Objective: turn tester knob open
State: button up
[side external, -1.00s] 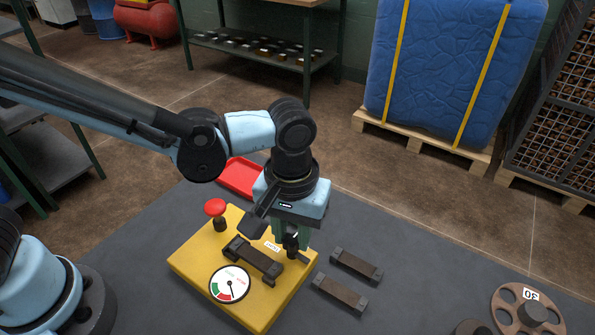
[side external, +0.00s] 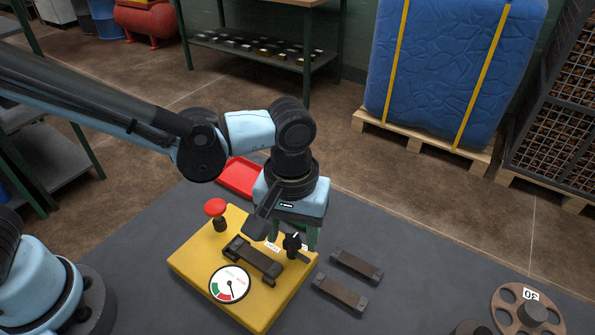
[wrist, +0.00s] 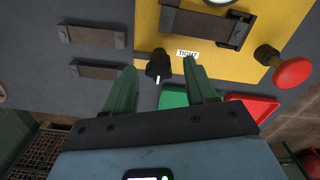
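The tester is a yellow box (side external: 205,255) on the dark table. Its black knob (side external: 293,243) sits near the right corner, beside a white label reading TIGHT (wrist: 187,53). A second label by the knob is partly hidden. In the wrist view, the knob (wrist: 158,66) has a white mark on the side facing my gripper. My gripper (wrist: 160,66) is open, with its green fingers apart on either side of the knob and no visible contact. In the side view, my gripper (side external: 292,240) is just behind and above the knob.
The tester carries a red mushroom button (side external: 215,208), a dial gauge (side external: 230,284) and a dark bar (side external: 253,259). Two dark bars, (side external: 357,266) and (side external: 340,293), lie to its right. A red tray (side external: 240,177) is behind. A spoked disc (side external: 505,300) lies far right.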

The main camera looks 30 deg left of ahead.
aim_at(292, 236)
notch_tip(292, 236, up, 12)
dwell(0.8)
